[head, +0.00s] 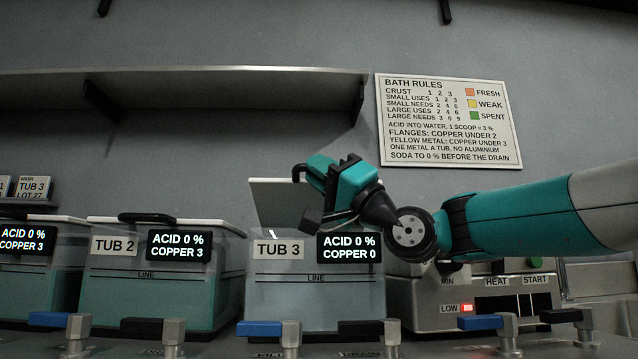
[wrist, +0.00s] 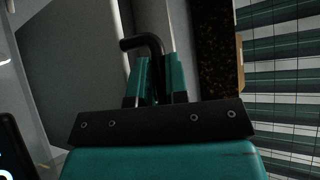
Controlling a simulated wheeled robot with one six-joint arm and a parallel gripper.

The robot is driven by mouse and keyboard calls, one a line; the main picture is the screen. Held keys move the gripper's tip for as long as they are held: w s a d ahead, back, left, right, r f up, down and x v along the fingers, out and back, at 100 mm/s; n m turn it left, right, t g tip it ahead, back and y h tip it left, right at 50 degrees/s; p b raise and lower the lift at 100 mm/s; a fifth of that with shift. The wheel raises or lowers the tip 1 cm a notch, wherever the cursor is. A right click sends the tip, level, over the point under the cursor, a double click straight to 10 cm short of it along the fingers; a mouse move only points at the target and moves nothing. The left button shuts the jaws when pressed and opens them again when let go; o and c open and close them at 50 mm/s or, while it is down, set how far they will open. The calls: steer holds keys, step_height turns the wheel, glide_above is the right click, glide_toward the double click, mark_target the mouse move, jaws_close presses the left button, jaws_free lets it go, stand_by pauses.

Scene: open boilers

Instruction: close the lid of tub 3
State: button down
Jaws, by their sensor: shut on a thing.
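Tub 3 (head: 315,297) stands in the middle of the head view, a clear box with a pale liquid and a display reading acid 0 %, copper 0. Its pale lid (head: 272,204) is raised and tilted above the tub. My gripper (head: 314,172) is at the lid's upper right, shut on the black lid handle (head: 299,172). In the wrist view the handle (wrist: 148,43) shows between my teal fingers (wrist: 156,82), and a grey panel, apparently the lid (wrist: 75,70), fills the left. My gripper hides the lid's right part in the head view.
Tub 2 (head: 150,300), with its lid down, stands left of tub 3. A metal heater unit (head: 430,305) stands to the right, below my arm. Valves with blue and black levers (head: 268,328) line the front. A shelf (head: 200,72) and a rules sign (head: 447,122) are on the wall.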

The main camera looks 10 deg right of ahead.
steer(key=shift+s+f+b, duration=0.1)
steer(key=shift+f+b, duration=0.5)
steer(key=shift+f, duration=0.2)
steer(key=c, duration=1.4)
jaws_free()
steer(key=b+v, duration=0.3)
steer(key=v, duration=0.9)
